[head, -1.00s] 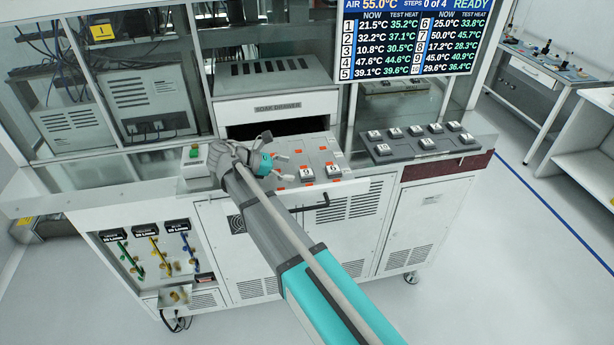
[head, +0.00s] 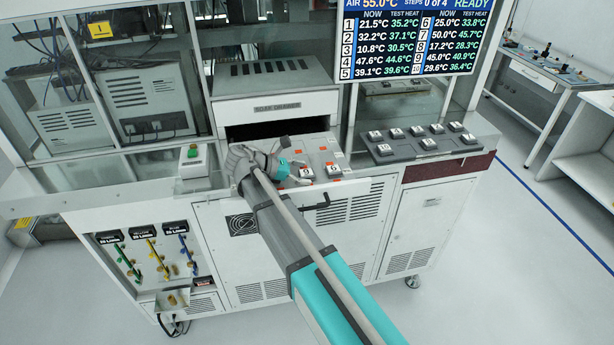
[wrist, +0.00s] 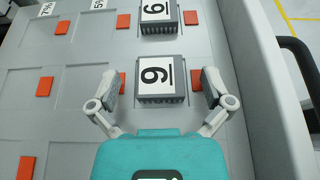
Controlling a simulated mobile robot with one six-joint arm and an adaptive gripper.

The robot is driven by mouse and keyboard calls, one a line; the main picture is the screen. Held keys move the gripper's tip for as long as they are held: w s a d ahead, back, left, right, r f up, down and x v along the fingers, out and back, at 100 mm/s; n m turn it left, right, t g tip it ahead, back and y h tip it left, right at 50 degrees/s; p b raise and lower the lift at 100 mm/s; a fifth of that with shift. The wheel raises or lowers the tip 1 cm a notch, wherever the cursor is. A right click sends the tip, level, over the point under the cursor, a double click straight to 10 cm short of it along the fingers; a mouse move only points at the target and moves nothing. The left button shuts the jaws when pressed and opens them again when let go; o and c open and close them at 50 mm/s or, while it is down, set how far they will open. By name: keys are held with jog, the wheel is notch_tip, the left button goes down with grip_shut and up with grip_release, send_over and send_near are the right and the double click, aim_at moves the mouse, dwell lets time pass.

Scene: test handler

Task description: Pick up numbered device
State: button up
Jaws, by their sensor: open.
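Two dark grey numbered devices with white labels sit in the pulled-out soak drawer (head: 348,188). The near device (wrist: 162,93) has a label that reads as 6 or 9 with a line beside it; it also shows in the head view (head: 306,172). The second device (wrist: 159,28) lies just beyond it and shows in the head view (head: 333,169). My gripper (wrist: 160,88) is open, with one finger on each side of the near device and visible gaps between. In the head view my gripper (head: 300,171) is low over the drawer.
A grey tray (head: 398,157) with several numbered devices stands right of the drawer. The drawer's side wall (wrist: 250,90) runs close to the right finger. Orange pads (wrist: 27,167) mark other slots, which look empty.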

aim_at(304, 173)
jog(key=c, duration=1.2)
jog(key=shift+r, duration=0.15)
jog(key=shift+c, duration=0.2)
notch_tip(304, 173, up, 3)
jog(key=p, duration=0.3)
jog(key=s+d+r+p, duration=0.4)
jog(key=s+r+p, duration=0.5)
jog(key=s, duration=0.4)
jog(key=shift+s+d+r+p, duration=0.2)
jog(key=shift+r+p, duration=0.15)
jog(key=shift+p, duration=0.15)
jog(key=shift+f, duration=0.1)
